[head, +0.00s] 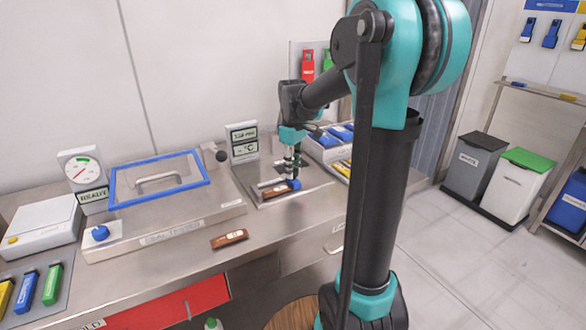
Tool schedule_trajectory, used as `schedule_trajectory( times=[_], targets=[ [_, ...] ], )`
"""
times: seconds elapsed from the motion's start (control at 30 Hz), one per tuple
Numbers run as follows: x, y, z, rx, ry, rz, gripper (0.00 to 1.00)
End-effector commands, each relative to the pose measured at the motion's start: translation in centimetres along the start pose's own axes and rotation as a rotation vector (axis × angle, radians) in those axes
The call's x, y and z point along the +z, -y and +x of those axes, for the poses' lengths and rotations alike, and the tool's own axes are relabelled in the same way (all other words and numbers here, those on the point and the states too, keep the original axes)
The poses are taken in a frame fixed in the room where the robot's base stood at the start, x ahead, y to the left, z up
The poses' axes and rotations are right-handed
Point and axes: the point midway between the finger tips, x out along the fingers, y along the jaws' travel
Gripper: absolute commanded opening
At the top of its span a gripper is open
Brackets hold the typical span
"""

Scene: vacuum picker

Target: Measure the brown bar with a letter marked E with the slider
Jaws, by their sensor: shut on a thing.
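A brown bar (275,191) with a pale mark lies on the metal measuring plate (312,190); its letter is too small to read. A blue knob (295,185), apparently the slider's, sits at the bar's right end. My gripper (292,174) points down over the plate with its fingers shut on the blue knob. The fingertips are small in view, and whether the slider touches the bar cannot be told. A second brown bar (229,239) with a white label lies on the bench near the front edge; its letter is also unreadable.
A display (243,141) reading °C stands behind the plate. Left are a blue-framed lid (158,181), a READY dial (82,170) and a white device (40,229). Blue packs (340,133) lie in a tray behind my arm. The bench around the second bar is clear.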

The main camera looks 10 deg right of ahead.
Motion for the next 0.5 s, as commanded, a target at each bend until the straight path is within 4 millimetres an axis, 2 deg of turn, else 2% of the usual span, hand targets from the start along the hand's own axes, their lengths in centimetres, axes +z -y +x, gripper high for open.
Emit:
schedule_trajectory(
  times=[0.17,0.5],
  targets=[
    [0.1,-0.2,0.0,0.0,0.0,0.001,0.0],
    [1.8,-3.6,0.0,0.0,0.0,0.001,0.0]
  ],
)
